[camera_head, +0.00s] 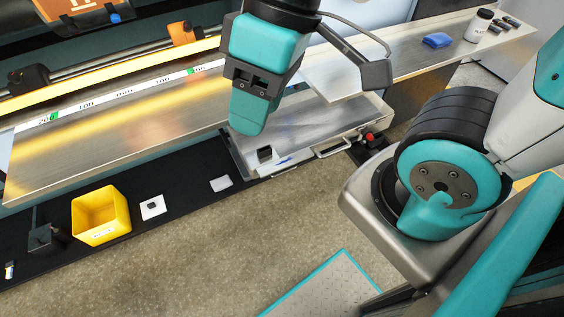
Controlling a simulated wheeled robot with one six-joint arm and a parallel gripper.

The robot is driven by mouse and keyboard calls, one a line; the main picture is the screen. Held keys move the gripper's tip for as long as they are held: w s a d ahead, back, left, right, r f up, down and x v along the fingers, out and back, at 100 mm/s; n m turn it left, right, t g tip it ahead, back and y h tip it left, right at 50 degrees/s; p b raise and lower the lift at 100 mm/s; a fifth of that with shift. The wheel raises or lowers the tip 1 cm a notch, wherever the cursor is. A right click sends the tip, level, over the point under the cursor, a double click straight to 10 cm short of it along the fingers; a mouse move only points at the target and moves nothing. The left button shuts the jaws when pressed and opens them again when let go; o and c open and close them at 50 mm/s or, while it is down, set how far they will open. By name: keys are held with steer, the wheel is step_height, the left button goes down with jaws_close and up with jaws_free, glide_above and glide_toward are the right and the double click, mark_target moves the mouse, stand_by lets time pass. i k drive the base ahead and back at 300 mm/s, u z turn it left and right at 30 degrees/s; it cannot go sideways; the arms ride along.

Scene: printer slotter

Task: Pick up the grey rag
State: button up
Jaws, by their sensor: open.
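A small, flat, pale grey piece (221,184) lies on the black ledge in front of the machine, left of the drawer-like tray. It looks like the grey rag, but it is too small for me to make out its cloth. My gripper (249,112) hangs at the upper middle, above the left part of the tray, up and to the right of the pale piece and apart from it. Its teal finger points down. The gripper is open and I see nothing held in it. The far finger is mostly hidden.
A yellow bin (101,214) and a white square with a dark piece (152,207) are on the ledge. The metal tray (334,122) holds a small black block (264,154). A blue cloth-like item (437,40) and white bottle (479,25) stand on the right shelf. Floor ahead is clear.

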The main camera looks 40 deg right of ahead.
mark_target(221, 183)
steer(key=u, duration=2.5)
steer(key=i, duration=1.45)
steer(key=z, duration=3.4)
